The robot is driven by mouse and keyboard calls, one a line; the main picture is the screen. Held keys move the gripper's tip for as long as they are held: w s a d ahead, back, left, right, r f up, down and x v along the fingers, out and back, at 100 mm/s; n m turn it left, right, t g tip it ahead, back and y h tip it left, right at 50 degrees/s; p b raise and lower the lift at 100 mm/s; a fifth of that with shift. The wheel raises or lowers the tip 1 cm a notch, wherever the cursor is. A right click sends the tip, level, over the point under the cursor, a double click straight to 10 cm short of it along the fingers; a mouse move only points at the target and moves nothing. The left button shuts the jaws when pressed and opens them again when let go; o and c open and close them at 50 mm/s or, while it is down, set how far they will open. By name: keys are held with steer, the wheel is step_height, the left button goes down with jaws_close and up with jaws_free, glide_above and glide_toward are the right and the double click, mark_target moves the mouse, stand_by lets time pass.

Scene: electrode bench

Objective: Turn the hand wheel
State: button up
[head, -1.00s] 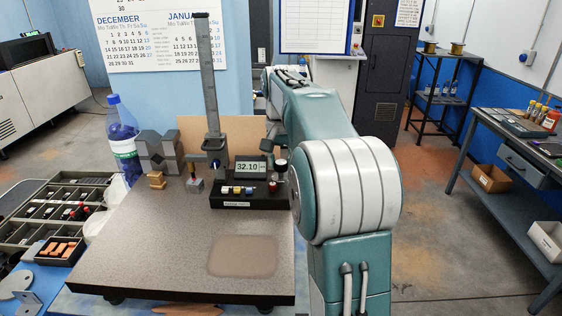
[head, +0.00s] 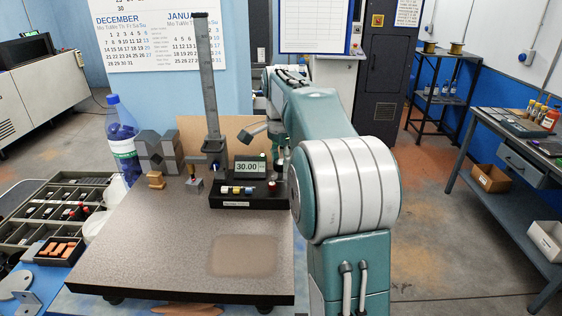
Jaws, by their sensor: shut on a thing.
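The height gauge has an upright graduated column (head: 208,80) and a black base (head: 240,200) on the granite plate (head: 150,235). Its display (head: 249,167) reads 30.00. My gripper (head: 278,160) is at the right end of the base, beside the display, and largely hidden by my own arm. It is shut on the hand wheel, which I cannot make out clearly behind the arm. A grey part with a dark tip (head: 252,131) juts left from my wrist, above the display. A small red knob (head: 272,187) sits at the base's right end.
A V-shaped block (head: 158,150), a brass piece (head: 155,181) and a small grey block (head: 194,186) stand left of the gauge. A blue bottle (head: 122,135) and a compartment tray (head: 60,205) are further left. The plate's front is clear.

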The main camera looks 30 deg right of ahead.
mark_target(279, 161)
steer(key=shift+f, duration=0.2)
stand_by(0.3)
steer(key=o, duration=1.2)
steer(key=shift+c, duration=0.2)
steer(key=shift+a+r, duration=0.1)
steer(key=shift+r, duration=0.1)
step_height(279, 161, up, 12)
steer(key=shift+w, duration=0.25)
